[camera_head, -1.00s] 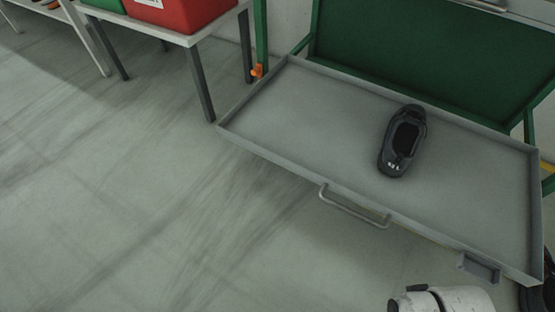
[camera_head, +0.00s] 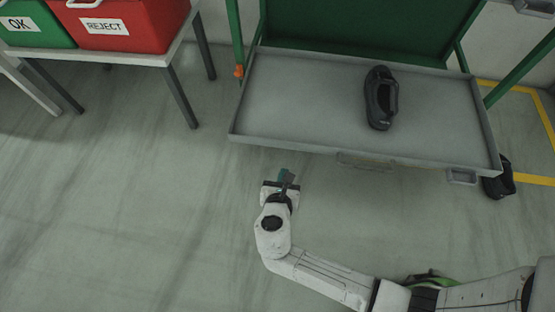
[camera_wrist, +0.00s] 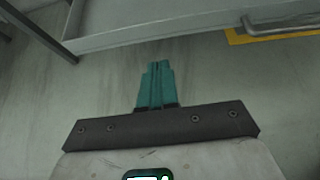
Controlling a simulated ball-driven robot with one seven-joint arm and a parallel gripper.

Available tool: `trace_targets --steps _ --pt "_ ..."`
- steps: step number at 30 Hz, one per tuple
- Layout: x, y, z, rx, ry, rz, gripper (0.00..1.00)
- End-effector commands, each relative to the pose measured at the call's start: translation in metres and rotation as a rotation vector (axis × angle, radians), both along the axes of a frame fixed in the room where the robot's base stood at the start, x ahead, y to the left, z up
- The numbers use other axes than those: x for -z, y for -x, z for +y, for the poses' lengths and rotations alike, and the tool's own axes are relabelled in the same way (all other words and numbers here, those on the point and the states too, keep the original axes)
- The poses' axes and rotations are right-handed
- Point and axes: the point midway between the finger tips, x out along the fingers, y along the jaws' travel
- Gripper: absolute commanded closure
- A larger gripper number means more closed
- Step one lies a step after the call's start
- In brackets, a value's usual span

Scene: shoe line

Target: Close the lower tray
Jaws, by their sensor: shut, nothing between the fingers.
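The lower tray (camera_head: 310,100) is a grey shallow drawer, pulled out from the green frame, with a dark shoe (camera_head: 380,98) lying on it right of the middle. Its bar handle (camera_head: 366,160) is on the front wall; the handle also shows at the upper right of the wrist view (camera_wrist: 283,24). My gripper (camera_head: 287,176) is in front of the tray, left of the handle, apart from both. In the wrist view its teal fingers (camera_wrist: 157,70) are together and empty, pointing toward the tray's front wall (camera_wrist: 150,33).
A table at the upper left holds a green OK bin (camera_head: 38,25) and a red REJECT bin (camera_head: 125,28). Another dark shoe (camera_head: 499,180) is on the floor by the tray's right corner. Yellow floor lines (camera_head: 535,181) run at the right. The floor left of my arm is clear.

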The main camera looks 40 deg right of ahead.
Motion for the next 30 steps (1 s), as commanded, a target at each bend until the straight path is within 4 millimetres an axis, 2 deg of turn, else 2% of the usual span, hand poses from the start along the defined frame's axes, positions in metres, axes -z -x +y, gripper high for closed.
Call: trace_targets --steps 1,14,21,30 --pt "0.008 -0.005 -0.006 0.004 -0.002 -0.002 1.00" --pt "0.050 -0.051 -0.060 0.007 -0.005 -0.004 1.00" --pt "0.045 -0.070 -0.083 0.007 -0.005 -0.004 1.00" --pt "0.043 -0.074 -0.088 0.005 -0.006 -0.002 1.00"
